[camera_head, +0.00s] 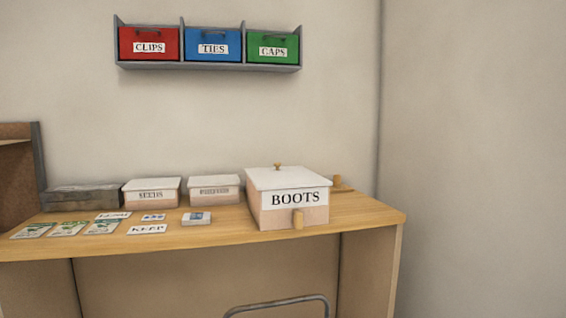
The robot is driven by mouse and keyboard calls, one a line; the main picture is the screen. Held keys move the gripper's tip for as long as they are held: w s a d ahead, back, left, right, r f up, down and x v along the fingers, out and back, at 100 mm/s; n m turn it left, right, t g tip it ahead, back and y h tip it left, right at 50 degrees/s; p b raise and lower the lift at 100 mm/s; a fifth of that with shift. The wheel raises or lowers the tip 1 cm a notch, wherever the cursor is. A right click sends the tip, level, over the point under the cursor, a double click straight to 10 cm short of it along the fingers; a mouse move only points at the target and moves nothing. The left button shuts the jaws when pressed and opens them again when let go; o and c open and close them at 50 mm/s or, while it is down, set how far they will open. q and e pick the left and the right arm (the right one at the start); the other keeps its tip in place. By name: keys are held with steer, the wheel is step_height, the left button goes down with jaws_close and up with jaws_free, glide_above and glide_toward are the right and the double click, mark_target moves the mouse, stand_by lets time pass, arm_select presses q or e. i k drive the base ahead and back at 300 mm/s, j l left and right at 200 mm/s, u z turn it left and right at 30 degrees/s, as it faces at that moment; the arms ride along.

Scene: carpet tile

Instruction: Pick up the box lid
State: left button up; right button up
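The box lid (288,178) is white and flat, with a small brass-coloured knob (278,167) on top. It sits on the large box labelled BOOTS (270,217), which stands on the right part of the wooden desk (352,213). Two smaller boxes also have white lids: one labelled SEEDS (152,195) and one with a label too small to read (214,192). Neither gripper is in view.
Cards and packets (103,227) lie on the desk's left half, before a dark flat case (80,197). A wall rack holds CLIPS, TIES and CAPS bins (213,45). A grey curved bar (278,303) rises before the desk. A wall stands at right.

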mark_target(277, 178)
steer(key=i+j+z, duration=0.45)
steer(key=z, duration=0.3)
steer(key=i+j+z, duration=0.1)
steer(key=j+z, duration=0.25)
steer(key=j, duration=0.15)
